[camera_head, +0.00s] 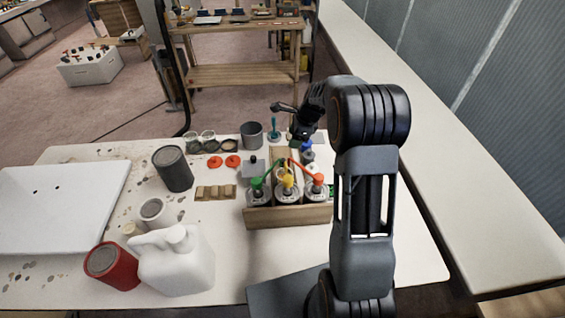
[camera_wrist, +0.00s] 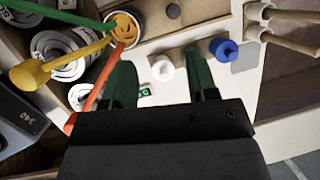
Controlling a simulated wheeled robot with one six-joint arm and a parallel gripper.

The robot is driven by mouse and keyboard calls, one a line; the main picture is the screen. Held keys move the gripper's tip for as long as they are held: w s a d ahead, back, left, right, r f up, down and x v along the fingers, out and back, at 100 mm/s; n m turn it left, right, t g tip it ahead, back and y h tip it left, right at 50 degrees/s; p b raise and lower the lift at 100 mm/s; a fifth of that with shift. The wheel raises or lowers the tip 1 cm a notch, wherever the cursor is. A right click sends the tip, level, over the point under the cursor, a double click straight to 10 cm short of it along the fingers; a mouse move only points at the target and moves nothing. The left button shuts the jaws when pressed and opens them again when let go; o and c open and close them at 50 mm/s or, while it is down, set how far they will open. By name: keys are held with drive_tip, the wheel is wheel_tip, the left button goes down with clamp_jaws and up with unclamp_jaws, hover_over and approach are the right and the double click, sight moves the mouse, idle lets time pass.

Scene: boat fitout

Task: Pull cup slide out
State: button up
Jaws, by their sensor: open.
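A wooden caddy (camera_head: 287,217) stands on the table and holds several cans with green, yellow and red-orange pump handles. In the wrist view, a round cup with orange contents (camera_wrist: 124,28) sits at the caddy's wooden edge, beside the cans (camera_wrist: 62,58). I cannot tell for sure which part is the cup slide. My gripper (camera_head: 300,134) is beyond the caddy at its back right. Its green fingers (camera_wrist: 158,62) are open and apart, pointing down at the table. A white knobbed piece (camera_wrist: 163,68) appears between them, with nothing held.
A blue knobbed piece (camera_wrist: 222,47) lies right of the white one. A grey cup (camera_head: 251,135) and small jars stand at the table's back. A white jug (camera_head: 178,262), red can (camera_head: 110,266) and dark can (camera_head: 173,169) stand left. A white counter (camera_head: 400,110) runs along the right.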

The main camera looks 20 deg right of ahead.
sight(283, 160)
drive_tip(key=w+a+f+m, duration=0.1)
drive_tip(key=w+f, duration=0.1)
drive_tip(key=f, duration=0.3)
drive_tip(key=w+a+f+m, duration=0.1)
drive_tip(key=f, duration=0.5)
drive_tip(key=w+f+m+p, duration=0.1)
drive_tip(key=w+f, duration=0.1)
drive_tip(key=f, duration=0.4)
drive_tip(key=shift+w+a+f, duration=0.2)
drive_tip(key=shift+w+a, duration=0.1)
drive_tip(key=shift+a, duration=0.1)
drive_tip(key=shift+c, duration=0.4)
clamp_jaws()
